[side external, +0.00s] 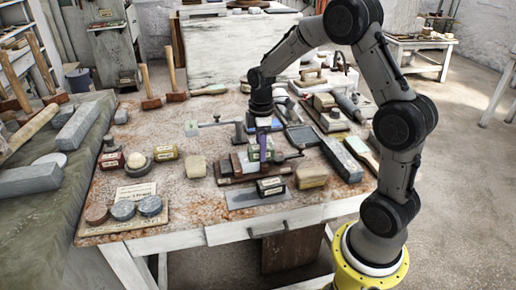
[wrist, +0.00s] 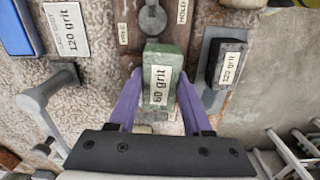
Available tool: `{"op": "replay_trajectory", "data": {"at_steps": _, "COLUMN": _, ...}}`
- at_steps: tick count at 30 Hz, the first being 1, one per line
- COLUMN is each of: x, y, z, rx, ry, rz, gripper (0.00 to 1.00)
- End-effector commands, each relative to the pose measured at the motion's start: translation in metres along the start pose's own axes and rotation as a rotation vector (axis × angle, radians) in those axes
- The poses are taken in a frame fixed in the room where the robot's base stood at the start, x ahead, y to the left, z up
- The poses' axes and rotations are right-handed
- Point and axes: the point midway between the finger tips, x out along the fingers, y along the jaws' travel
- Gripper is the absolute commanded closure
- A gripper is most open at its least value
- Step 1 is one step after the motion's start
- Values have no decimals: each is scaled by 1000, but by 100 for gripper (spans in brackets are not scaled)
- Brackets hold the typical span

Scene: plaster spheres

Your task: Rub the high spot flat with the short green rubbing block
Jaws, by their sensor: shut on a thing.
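My gripper (side external: 262,140) has purple fingers and is over the middle of the table in the side view. In the wrist view my gripper (wrist: 160,88) is shut on a green block (wrist: 162,85) with a white label reading "60 grit". The green block (side external: 254,152) is small and partly covered by the fingers in the side view. A pale plaster ball (side external: 136,159) sits in a dark holder on the left of the table, well apart from my gripper. I cannot make out a high spot on it.
A dark block labelled "120 grit" (wrist: 228,64) lies on a grey plate, right of the green block. A grey metal stand (wrist: 47,95) rises close at left. Three round discs (side external: 123,210) lie at the front left. Hammers (side external: 173,80) stand at the back.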

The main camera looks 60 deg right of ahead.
Motion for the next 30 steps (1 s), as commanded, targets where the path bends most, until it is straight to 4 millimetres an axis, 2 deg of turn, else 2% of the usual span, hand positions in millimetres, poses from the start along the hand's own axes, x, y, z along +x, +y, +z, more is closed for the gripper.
{"op": "replay_trajectory", "data": {"at_steps": 5, "x": 1, "y": 0, "z": -2, "rx": -2, "ry": -1, "rz": -2, "gripper": 100}}
{"op": "replay_trajectory", "data": {"at_steps": 30, "x": 1, "y": -1, "z": -44, "rx": -1, "ry": -3, "rz": -5, "gripper": 100}}
